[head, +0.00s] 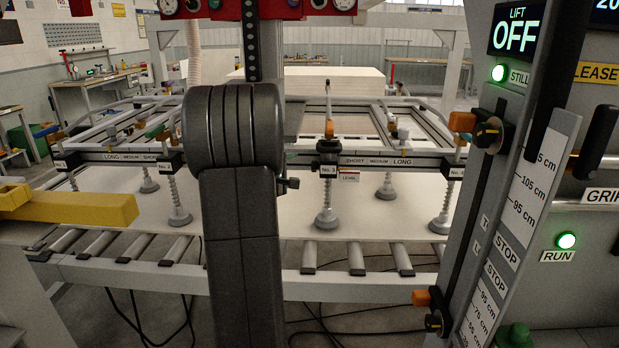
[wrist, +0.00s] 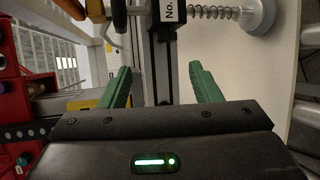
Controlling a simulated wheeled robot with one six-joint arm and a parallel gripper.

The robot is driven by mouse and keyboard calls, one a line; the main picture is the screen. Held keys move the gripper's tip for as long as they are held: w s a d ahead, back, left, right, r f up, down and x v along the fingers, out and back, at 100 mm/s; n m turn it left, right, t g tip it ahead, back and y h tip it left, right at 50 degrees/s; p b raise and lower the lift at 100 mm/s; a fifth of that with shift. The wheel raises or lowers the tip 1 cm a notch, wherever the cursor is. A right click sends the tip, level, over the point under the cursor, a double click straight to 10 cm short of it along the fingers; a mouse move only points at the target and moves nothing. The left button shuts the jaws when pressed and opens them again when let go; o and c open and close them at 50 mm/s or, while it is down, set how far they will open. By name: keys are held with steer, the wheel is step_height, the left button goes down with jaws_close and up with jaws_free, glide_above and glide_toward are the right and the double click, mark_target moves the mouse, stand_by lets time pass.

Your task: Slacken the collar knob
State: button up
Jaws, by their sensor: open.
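My gripper (wrist: 160,82) is open and empty. Two stop collars with black knobs sit on the slotted post at right: an upper one (head: 488,133) with an orange block, and a lower one (head: 437,320) beside another orange block. A small dark knob-like part (head: 290,183) shows just right of my arm at the beam. I cannot tell which of these is the collar knob.
The gantry beam (head: 410,162) carries numbered carriages with suction cups (head: 327,218) over a pale sheet (head: 365,215) on rollers. A yellow bar (head: 105,209) juts in at left. A display (head: 517,35) reads LIFT OFF. A green RUN lamp (head: 566,240) is lit.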

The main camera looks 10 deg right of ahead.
mark_target(315, 166)
steer(key=p+x, duration=0.1)
steer(key=x, duration=0.3)
steer(key=p+x, duration=0.1)
steer(key=x, duration=0.4)
steer(key=f+p+x, duration=0.1)
steer(key=x, duration=0.3)
steer(key=shift+p, duration=0.35)
steer(key=c, duration=1)
